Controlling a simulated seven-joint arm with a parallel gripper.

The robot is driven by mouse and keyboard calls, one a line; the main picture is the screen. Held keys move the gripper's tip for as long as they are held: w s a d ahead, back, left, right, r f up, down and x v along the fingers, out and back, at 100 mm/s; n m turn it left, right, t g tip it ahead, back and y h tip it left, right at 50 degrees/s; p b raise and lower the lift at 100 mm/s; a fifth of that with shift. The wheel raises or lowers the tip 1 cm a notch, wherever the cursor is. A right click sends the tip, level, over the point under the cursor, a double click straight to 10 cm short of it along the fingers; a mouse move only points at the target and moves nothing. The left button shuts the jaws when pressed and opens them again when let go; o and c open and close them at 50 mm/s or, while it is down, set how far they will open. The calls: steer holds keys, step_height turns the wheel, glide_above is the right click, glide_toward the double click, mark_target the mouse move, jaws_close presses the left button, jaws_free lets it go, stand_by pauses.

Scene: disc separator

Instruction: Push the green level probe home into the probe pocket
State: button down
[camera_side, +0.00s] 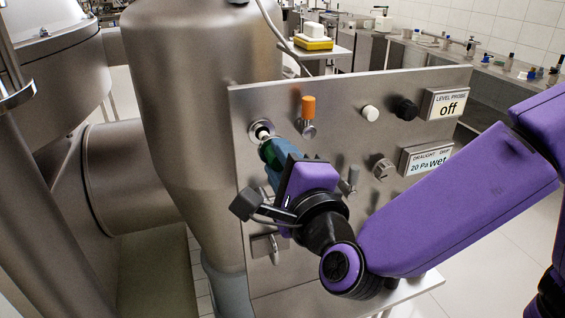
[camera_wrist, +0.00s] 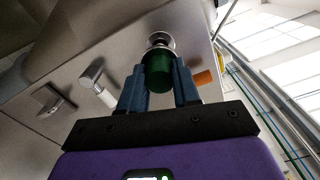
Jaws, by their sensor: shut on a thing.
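The green level probe (camera_wrist: 158,72) is held between the two blue fingers of my gripper (camera_wrist: 160,90) in the wrist view. In the side view the probe (camera_side: 265,150) shows as a small green end beyond my gripper (camera_side: 277,158). The probe pocket (camera_side: 261,131) is a round metal fitting on the upper left of the steel panel. It also shows in the wrist view (camera_wrist: 160,40), just beyond the probe. The probe points at the pocket, with a light metal part at the mouth. How deep it sits cannot be told. The level probe display (camera_side: 447,104) reads "off".
An orange-handled valve (camera_side: 308,108) stands on the panel (camera_side: 345,95) close right of the pocket. A white knob (camera_side: 370,112), a black knob (camera_side: 405,108) and a draught display (camera_side: 427,158) reading "20 Pa wet" are farther right. A large steel vessel (camera_side: 190,120) stands behind the panel.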

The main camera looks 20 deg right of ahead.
steer(key=shift+w, duration=1.3)
steer(key=shift+w, duration=0.65)
steer(key=shift+w, duration=0.55)
steer(key=shift+w, duration=0.2)
steer(key=c, duration=0.7)
jaws_free()
steer(key=shift+c, duration=0.2)
